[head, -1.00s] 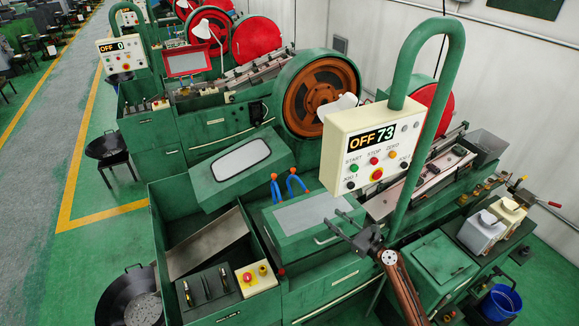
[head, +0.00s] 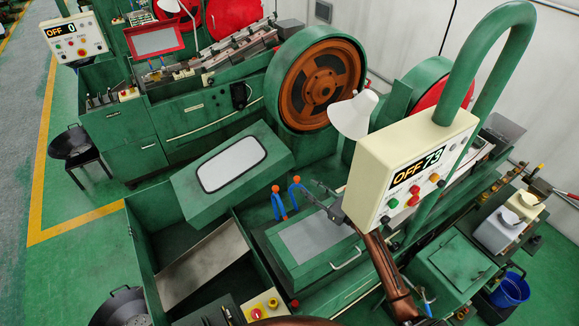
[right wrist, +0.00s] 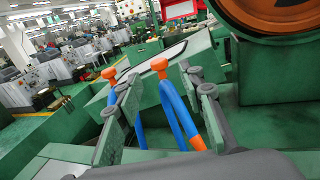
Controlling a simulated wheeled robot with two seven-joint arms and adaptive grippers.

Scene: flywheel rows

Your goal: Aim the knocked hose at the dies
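Two blue hoses with orange tips stand side by side on the near green machine: the left hose (head: 277,204) and the right hose (head: 292,194). In the right wrist view, the left hose (right wrist: 139,128) and the right hose (right wrist: 178,112) both show, the right one slanting and ending low at an orange collar. I cannot tell for sure which is the knocked one. My right gripper (head: 318,192) is just right of the hoses. In its wrist view the gripper (right wrist: 157,82) is open, fingers apart, hoses seen between and beyond them. I cannot make out the dies. My left gripper is not seen.
A control box (head: 405,172) reading OFF 73 hangs on a green post close to my right arm. A green lid with a pale window (head: 232,168) stands behind the hoses. A grey-topped green cover (head: 308,240) lies below the gripper. A white lamp shade (head: 353,115) is behind.

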